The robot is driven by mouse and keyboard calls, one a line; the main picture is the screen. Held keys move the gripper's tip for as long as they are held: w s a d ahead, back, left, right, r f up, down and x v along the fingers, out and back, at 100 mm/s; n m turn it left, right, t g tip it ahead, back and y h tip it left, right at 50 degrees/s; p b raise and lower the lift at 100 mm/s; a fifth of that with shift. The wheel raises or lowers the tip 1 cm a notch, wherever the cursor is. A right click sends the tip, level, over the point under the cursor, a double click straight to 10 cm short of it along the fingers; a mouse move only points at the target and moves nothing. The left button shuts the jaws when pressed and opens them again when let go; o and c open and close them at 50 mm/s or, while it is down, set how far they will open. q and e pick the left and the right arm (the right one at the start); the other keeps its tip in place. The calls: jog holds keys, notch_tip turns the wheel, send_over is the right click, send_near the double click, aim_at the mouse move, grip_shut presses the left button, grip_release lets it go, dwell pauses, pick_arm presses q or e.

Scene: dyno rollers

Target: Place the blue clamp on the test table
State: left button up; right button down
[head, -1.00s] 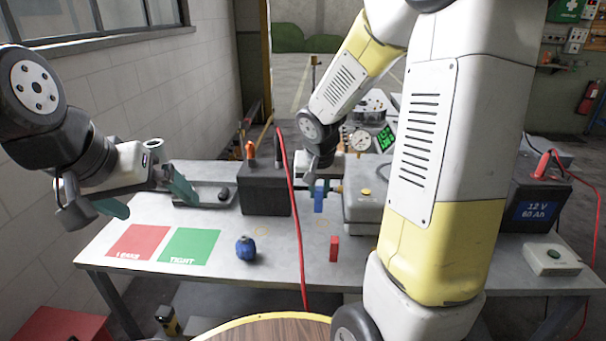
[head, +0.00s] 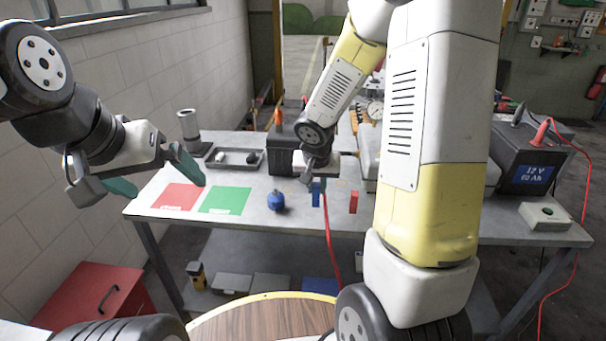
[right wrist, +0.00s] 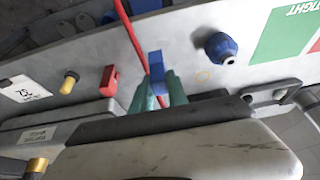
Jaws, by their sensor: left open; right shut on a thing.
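The blue clamp (head: 316,193) is gripped by my right gripper (head: 317,178) over the front part of the test table (head: 298,214). In the right wrist view the blue clamp (right wrist: 156,66) sticks out between the two green fingers (right wrist: 160,92), which are shut on it. I cannot tell whether its lower end touches the tabletop. A red clamp (head: 353,202) stands just to its right. My left gripper (head: 154,180) is open and empty, in front of the table's left end.
A blue round fitting (head: 276,200) sits left of the blue clamp. Red (head: 178,196) and green (head: 226,200) mats lie at the left. A dark battery (head: 522,165) stands at the right. A red cable (head: 329,235) hangs over the front edge.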

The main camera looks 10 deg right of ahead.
jog(key=shift+w+d+f, duration=0.45)
jog(key=shift+w+f, duration=0.35)
jog(key=shift+w, duration=1.3)
jog(key=shift+w+d+f, duration=0.4)
jog(key=shift+w+f, duration=0.35)
jog(key=shift+w, duration=1.3)
jog(key=shift+w+d+f, duration=0.45)
jog(key=shift+w+f, duration=0.35)
jog(key=shift+w, duration=1.3)
jog(key=shift+f, duration=0.1)
jog(key=c, duration=1.3)
grip_release()
